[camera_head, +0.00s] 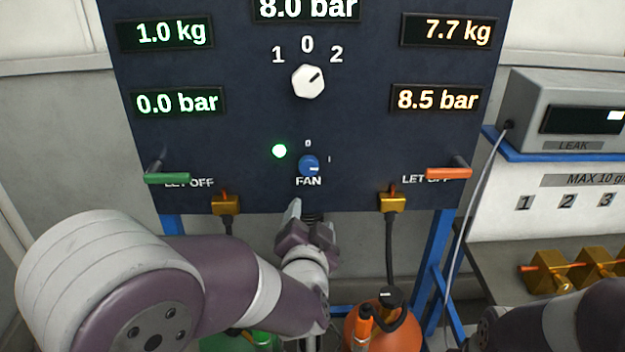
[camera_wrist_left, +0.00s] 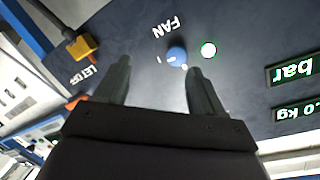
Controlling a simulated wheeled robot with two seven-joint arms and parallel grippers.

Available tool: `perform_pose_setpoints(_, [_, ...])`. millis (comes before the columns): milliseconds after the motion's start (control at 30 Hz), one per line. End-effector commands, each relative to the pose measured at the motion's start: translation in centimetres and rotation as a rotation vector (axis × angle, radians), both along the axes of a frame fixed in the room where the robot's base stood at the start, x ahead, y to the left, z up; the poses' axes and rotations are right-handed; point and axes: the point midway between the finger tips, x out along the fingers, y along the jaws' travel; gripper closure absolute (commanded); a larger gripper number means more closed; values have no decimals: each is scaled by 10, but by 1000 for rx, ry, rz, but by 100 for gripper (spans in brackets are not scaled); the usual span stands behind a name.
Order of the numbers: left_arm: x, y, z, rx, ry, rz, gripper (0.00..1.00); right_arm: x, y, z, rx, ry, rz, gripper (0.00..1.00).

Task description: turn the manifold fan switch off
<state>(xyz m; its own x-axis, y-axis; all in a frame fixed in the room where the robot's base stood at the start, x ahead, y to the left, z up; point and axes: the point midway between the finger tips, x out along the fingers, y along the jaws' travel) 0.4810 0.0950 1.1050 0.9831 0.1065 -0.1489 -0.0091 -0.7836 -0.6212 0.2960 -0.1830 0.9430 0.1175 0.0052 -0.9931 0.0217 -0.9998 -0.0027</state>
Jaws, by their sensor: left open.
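The blue fan knob (camera_head: 309,164) sits low in the middle of the dark panel, above the word FAN. Its white mark points right, toward the I and away from the 0 above it. A green lamp (camera_head: 279,151) is lit beside it. My left gripper (camera_head: 309,218) is just below the knob at the panel's lower edge, open and empty. In the left wrist view the knob (camera_wrist_left: 177,55) shows beyond and between the two spread fingertips (camera_wrist_left: 160,68), nearer one finger, and appears untouched. Part of my right arm shows at bottom right; its gripper is not seen.
A white selector knob (camera_head: 308,81) is above on the panel (camera_head: 245,125). A green lever (camera_head: 168,178) and an orange lever (camera_head: 449,174) stick out at the sides. Brass fittings (camera_head: 226,204) with hoses hang at the lower edge. An orange cylinder (camera_head: 388,325) stands below.

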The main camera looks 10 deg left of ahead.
Motion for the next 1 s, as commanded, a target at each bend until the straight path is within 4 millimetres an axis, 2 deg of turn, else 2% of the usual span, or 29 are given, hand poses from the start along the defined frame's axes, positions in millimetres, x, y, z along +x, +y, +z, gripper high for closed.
perform_pose_setpoints(33, [-1, -1, 6, 50, -57, 26, 31, 0, 0, -6, 0, 0, 0, 57])
perform_pose_setpoints(133, [-2, 2, 19, 117, -121, 75, 31, 0, 0, -7, 0, 0, 0, 57])
perform_pose_setpoints(233, [8, 6, 23, 132, -132, 89, 31, 0, 0, -5, 0, 0, 0, 57])
perform_pose_setpoints(500, [75, 21, 24, 130, -132, 89, 31, 0, 0, 3, 0, 0, 0, 57])
perform_pose_setpoints(700, [109, 27, 23, 129, -130, 85, 31, 0, 0, 7, 0, 0, 0, 57])
perform_pose_setpoints(833, [118, 29, 23, 129, -131, 85, 31, 0, 0, 8, 0, 0, 0, 57])
perform_pose_setpoints(1000, [120, 29, 23, 129, -131, 83, 31, 0, 0, 8, 0, 0, 0, 57])
